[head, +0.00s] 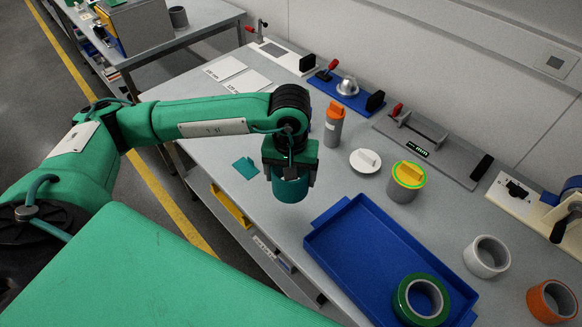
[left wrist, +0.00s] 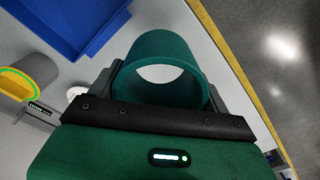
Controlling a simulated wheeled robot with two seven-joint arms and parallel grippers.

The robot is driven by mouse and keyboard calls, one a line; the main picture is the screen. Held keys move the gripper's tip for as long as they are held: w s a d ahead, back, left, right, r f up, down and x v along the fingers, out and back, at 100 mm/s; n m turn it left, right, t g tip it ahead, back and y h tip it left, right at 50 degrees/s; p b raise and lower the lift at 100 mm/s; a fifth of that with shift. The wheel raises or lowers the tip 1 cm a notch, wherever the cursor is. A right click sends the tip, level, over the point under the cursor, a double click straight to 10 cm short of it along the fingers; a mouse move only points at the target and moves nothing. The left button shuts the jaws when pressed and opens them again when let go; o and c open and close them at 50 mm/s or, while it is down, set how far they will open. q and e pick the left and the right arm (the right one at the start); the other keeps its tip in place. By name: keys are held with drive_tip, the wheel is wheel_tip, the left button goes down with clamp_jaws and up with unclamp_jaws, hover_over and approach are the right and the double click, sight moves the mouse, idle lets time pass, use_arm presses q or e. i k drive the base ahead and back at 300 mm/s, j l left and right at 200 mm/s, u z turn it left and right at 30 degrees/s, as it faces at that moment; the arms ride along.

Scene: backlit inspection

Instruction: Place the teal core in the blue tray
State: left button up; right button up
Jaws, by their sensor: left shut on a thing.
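The teal core (head: 290,188), a short hollow tube, is held in my left gripper (head: 290,172), which is shut on it. In the left wrist view the core (left wrist: 162,62) sits between the two fingers, its round opening showing. In the head view it hangs above the table, left of the blue tray (head: 338,247) and apart from it. The tray also shows at the upper left of the left wrist view (left wrist: 65,22). A green roll (head: 404,300) lies at the tray's near right end. My right gripper is not in view.
A grey cylinder with a yellow top (head: 402,190), a white knobbed disc (head: 365,161) and an orange-and-grey bottle (head: 334,122) stand behind the tray. A white ring (head: 474,262) and an orange ring (head: 538,303) are to its right. The tray's left part is empty.

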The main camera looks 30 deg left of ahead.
sight(377, 267)
drive_tip(key=z, duration=0.6)
drive_tip(key=k+j+z, duration=0.15)
drive_tip(key=z, duration=0.15)
drive_tip(key=k+j+z, duration=0.3)
drive_tip(key=i, duration=0.05)
